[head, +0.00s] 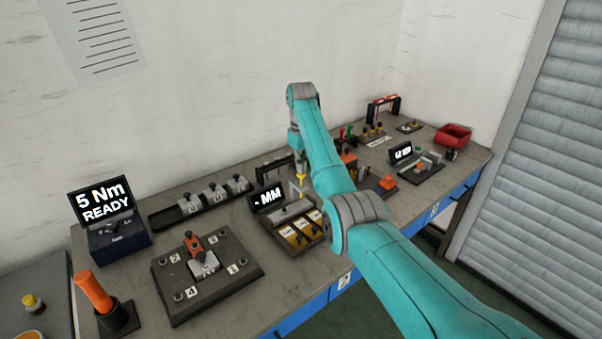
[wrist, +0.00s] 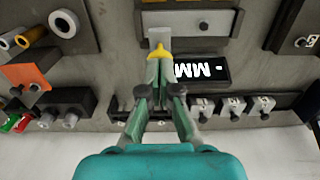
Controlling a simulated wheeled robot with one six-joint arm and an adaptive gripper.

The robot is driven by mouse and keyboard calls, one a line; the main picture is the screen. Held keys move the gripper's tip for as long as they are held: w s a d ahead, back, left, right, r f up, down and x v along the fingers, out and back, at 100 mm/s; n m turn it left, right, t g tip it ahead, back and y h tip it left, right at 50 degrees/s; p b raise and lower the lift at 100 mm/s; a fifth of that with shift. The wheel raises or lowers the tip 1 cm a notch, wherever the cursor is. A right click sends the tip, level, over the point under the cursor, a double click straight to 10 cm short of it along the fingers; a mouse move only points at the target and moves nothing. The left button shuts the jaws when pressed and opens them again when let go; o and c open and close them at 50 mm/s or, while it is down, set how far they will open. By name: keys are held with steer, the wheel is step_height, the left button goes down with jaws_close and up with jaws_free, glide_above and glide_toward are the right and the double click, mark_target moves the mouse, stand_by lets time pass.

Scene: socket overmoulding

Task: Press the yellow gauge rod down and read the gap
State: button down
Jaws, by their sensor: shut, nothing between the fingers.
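The yellow gauge rod (head: 300,178) stands at the gauge station, where a black display (head: 266,198) reads "- MM" with no number. In the wrist view the rod's yellow head (wrist: 160,51) shows just past my fingertips, over a pale grey block (wrist: 159,34). My gripper (wrist: 160,66) is shut with nothing between its fingers. Its tips look right at the yellow head; I cannot tell whether they touch it. The display (wrist: 202,69) shows upside down beside the fingers in the wrist view. The rod's lower part is largely hidden by my gripper in the wrist view.
A tray with yellow labelled slots (head: 298,236) lies in front of the gauge. To the left are a fixture plate (head: 208,277), a "5 Nm READY" display (head: 104,202) and an orange-handled tool (head: 94,290). A red bin (head: 453,135) stands at the far right.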

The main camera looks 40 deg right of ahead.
steer(key=shift+f, duration=1.6)
stand_by(0.6)
steer(key=shift+r, duration=4.1)
steer(key=shift+s, duration=0.1)
